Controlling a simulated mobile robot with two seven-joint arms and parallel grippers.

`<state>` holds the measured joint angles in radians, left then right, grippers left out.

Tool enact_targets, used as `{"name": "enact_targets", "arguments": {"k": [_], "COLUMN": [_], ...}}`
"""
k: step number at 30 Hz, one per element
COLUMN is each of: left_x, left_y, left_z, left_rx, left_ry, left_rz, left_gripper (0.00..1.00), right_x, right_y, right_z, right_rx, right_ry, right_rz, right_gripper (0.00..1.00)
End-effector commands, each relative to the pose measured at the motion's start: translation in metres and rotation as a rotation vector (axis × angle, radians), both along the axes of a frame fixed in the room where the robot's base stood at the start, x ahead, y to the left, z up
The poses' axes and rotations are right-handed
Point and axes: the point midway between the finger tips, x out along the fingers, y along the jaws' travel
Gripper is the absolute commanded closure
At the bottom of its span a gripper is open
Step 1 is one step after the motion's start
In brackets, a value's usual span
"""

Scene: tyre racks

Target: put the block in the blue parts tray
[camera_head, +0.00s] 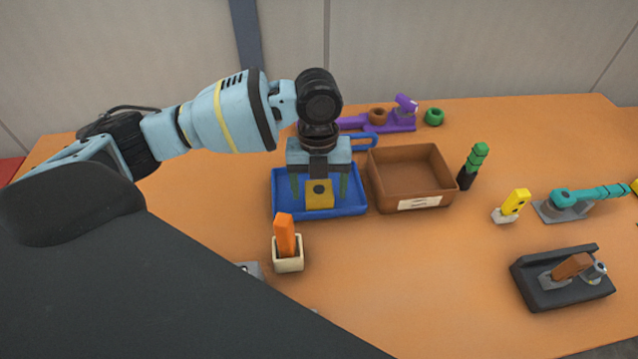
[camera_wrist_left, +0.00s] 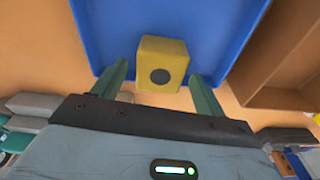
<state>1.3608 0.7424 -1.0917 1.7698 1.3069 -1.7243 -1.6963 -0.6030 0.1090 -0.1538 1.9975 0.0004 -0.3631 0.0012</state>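The yellow block (camera_head: 319,194), with a dark round spot on its face, shows within the outline of the blue parts tray (camera_head: 357,208), near the tray's front wall. In the left wrist view the block (camera_wrist_left: 161,63) is in front of the blue tray floor (camera_wrist_left: 215,20); whether it rests on that floor is hard to tell. My left gripper (camera_head: 319,197) points down over the tray, its green fingers on either side of the block. The fingers (camera_wrist_left: 158,72) are spread, with gaps showing beside the block. My right gripper is not in view.
A brown open bin (camera_head: 411,178) stands right beside the tray. A cream cup (camera_head: 288,262) with an orange piece is in front. A green bottle-like thing (camera_head: 473,165), a yellow piece (camera_head: 515,202) and a black holder (camera_head: 562,280) are to the right. Orange tabletop between them is clear.

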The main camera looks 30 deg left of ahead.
Motion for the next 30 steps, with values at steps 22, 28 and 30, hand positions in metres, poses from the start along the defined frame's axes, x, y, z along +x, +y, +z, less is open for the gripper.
{"name": "enact_targets", "arguments": {"k": [22, 28, 30], "left_x": [0.007, 0.01, 0.011], "left_y": [0.004, 0.006, 0.007], "left_z": [0.07, 0.103, 0.111], "left_rx": [-0.001, -0.001, 0.0], "left_ry": [-0.005, -0.003, -0.001], "left_rz": [0.001, 0.0, 0.0], "left_gripper": [0.26, 0.26, 0.26], "right_x": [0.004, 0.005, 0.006], "right_y": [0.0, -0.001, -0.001], "right_z": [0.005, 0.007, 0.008], "right_rx": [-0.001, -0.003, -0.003], "right_ry": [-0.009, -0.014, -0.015], "right_rz": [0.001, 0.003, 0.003], "right_gripper": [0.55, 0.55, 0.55]}}
